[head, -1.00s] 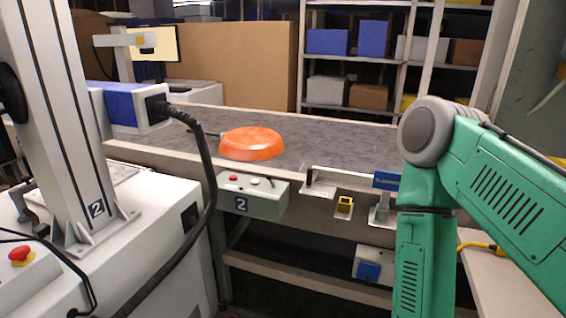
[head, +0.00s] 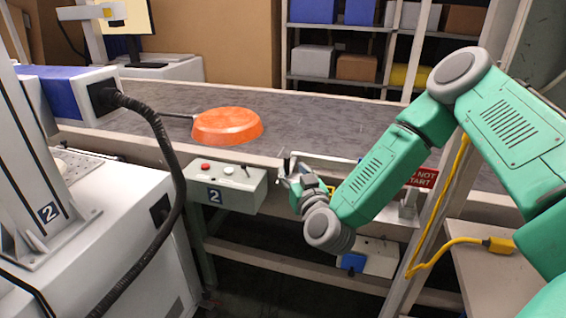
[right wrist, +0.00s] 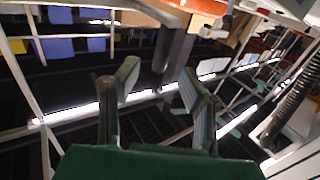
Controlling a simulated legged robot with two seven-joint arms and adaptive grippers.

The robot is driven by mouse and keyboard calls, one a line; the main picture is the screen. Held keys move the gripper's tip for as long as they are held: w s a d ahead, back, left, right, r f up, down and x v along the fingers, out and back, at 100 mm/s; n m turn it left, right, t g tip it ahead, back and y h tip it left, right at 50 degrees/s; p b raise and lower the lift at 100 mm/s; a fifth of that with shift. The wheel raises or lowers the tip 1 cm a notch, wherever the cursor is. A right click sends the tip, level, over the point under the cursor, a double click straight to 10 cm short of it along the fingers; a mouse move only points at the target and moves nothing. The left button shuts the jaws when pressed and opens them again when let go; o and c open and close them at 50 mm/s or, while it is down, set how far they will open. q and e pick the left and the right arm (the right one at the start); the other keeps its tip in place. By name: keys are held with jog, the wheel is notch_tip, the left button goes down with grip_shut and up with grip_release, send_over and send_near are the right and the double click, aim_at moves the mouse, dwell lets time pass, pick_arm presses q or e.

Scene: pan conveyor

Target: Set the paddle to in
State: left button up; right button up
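A pale flat bar (head: 335,163), which looks like the paddle, lies along the near edge of the conveyor (head: 330,115). Its left end has a dark upright piece (head: 286,163), and my right forearm hides part of its right side. My right gripper (head: 291,170) is at that left end, close to the dark piece; I cannot tell whether they touch. In the right wrist view the two fingers (right wrist: 150,90) stand apart with nothing between them. An orange pan (head: 228,127) lies on the belt, its handle to the left. My left gripper is not in view.
A control box marked 2 (head: 222,187) with a red button hangs left of my right gripper. A red sign (head: 422,177) stands behind my forearm. A white machine (head: 105,235) with a black hose (head: 172,190) fills the left. A yellow cable (head: 437,215) hangs at right.

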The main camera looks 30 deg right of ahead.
aim_at(288, 163)
jog(key=w+d, duration=0.2)
jog(key=w, duration=0.1)
jog(key=shift+w+d+f, duration=0.1)
jog(key=shift+w+d, duration=0.2)
jog(key=shift+d, duration=0.05)
jog(key=shift+w+a+r, duration=0.15)
jog(key=shift+w+a, duration=0.15)
jog(key=shift+a, duration=0.3)
jog(key=shift+w+a+r, duration=0.15)
jog(key=shift+w+a, duration=0.15)
jog(key=shift+a, duration=0.3)
jog(key=shift+d+f, duration=0.15)
jog(key=shift+d, duration=0.3)
jog(key=c, duration=0.6)
jog(key=shift+d+f, duration=0.25)
jog(key=shift+d, duration=0.2)
grip_shut()
jog(key=shift+a, duration=0.4)
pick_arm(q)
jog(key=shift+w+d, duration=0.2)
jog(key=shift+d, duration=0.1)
